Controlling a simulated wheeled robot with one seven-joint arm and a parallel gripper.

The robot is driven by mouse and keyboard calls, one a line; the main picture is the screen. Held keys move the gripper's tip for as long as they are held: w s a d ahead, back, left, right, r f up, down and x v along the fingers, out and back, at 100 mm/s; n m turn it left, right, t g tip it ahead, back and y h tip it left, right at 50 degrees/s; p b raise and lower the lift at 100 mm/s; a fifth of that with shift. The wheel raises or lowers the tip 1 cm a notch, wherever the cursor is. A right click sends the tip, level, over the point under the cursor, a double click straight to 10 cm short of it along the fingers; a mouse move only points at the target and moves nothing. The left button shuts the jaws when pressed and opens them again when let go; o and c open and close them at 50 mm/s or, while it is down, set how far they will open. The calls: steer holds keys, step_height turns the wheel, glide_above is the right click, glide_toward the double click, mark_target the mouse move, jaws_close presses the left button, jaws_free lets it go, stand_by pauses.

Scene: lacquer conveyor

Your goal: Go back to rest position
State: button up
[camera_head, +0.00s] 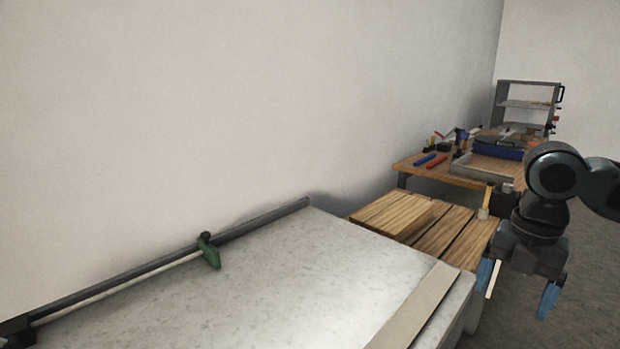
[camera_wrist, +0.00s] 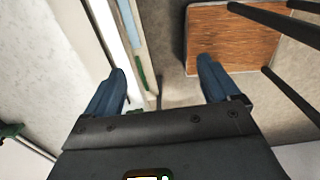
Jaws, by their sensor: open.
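My gripper (camera_head: 519,288) hangs at the right of the head view, its two blue fingers spread apart and pointing down. It is beside the right end of the pale speckled table (camera_head: 250,290), in front of the wooden slatted surface (camera_head: 440,228). In the wrist view my gripper (camera_wrist: 160,75) shows its fingers wide apart with nothing held between them. Floor and the edges of nearby furniture show beyond the fingers.
A dark rail (camera_head: 170,262) with a green clamp-like piece (camera_head: 209,252) runs along the table's back. A workbench (camera_head: 425,172) with tools and a shelf rack (camera_head: 527,105) stand farther back. A brown wooden panel (camera_wrist: 232,40) and dark bars lie right in the wrist view.

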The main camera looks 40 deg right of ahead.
steer(key=w+a+r+t+y, duration=0.2)
steer(key=w+a+r+t, duration=0.15)
steer(key=w+a, duration=0.55)
steer(key=w+a+r+t+y, duration=0.2)
steer(key=w+a+t, duration=0.3)
steer(key=w, duration=0.7)
steer(key=w+a+r+m+t+y, duration=0.1)
steer(key=w+a+r+m+t, duration=0.3)
steer(key=a, duration=0.4)
steer(key=w+a+r+m+t+y, duration=0.2)
steer(key=w+a+r+m+t, duration=0.25)
steer(key=a, duration=0.35)
steer(key=s+a+f+m+h, duration=0.3)
steer(key=s+f+m+h, duration=0.1)
steer(key=s+f+m, duration=0.4)
steer(key=s+a+f+m+h, duration=0.35)
steer(key=s+f+m, duration=0.25)
steer(key=s+f, duration=0.35)
steer(key=s+d+f+n+g, duration=0.1)
steer(key=s+d+n, duration=0.1)
steer(key=s, duration=0.9)
steer(key=s+d+f+n+g, duration=0.1)
steer(key=s+d+f, duration=0.1)
steer(key=s, duration=0.9)
steer(key=shift+d+n, duration=0.3)
steer(key=shift+n, duration=0.05)
